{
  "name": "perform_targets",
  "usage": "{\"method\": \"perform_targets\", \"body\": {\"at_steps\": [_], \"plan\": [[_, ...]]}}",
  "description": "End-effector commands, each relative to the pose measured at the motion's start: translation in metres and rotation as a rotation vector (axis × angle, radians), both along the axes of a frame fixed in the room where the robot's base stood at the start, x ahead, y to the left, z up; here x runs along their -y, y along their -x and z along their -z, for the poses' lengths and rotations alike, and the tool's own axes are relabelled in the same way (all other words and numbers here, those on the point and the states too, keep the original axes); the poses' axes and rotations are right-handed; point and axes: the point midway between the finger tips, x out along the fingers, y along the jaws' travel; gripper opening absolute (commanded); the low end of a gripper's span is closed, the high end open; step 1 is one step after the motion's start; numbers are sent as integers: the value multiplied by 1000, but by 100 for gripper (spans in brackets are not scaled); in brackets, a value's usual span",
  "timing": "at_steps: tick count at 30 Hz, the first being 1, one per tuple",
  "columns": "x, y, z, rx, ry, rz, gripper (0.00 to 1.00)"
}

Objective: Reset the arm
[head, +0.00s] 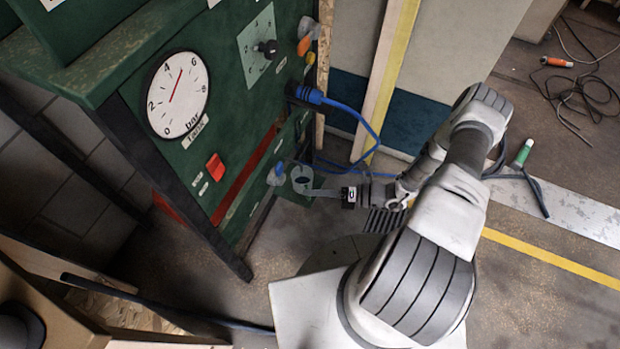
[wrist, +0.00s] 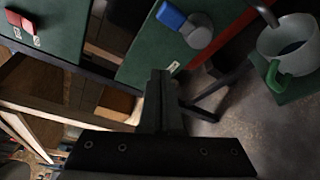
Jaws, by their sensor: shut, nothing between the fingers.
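My arm reaches from the lower right of the head view toward the green panel (head: 170,130). My gripper (head: 325,192) is at the lower right edge of the panel, shut and empty. In the wrist view its two dark fingers (wrist: 159,82) lie together with nothing between them. A valve with a blue lever (head: 278,173) is on the panel just left of the gripper; it also shows in the wrist view (wrist: 186,24), ahead of the fingertips and apart from them. A grey cup-like part (head: 302,176) sits beside the valve; a grey cup (wrist: 290,45) is at right in the wrist view.
The panel carries a round gauge (head: 178,94), a red switch (head: 215,167) and a blue plug (head: 308,93) with a hanging blue cable. A wooden frame (wrist: 35,85) shows at left in the wrist view. Black cable (head: 575,95) lies on the floor at right. Open floor is at lower right.

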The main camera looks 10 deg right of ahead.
Motion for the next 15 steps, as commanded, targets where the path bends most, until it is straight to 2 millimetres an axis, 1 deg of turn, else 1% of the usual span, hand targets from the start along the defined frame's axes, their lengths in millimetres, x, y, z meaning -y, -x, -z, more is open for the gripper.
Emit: {"method": "perform_targets", "body": {"at_steps": [9, 11, 14, 15], "plan": [[1, -1, -2, 8, 6, -8, 0], [3, -3, -8, 26, 22, -26, 0], [8, -8, -24, 86, 74, -89, 0], [11, -10, -33, 118, 101, -123, 0]]}}
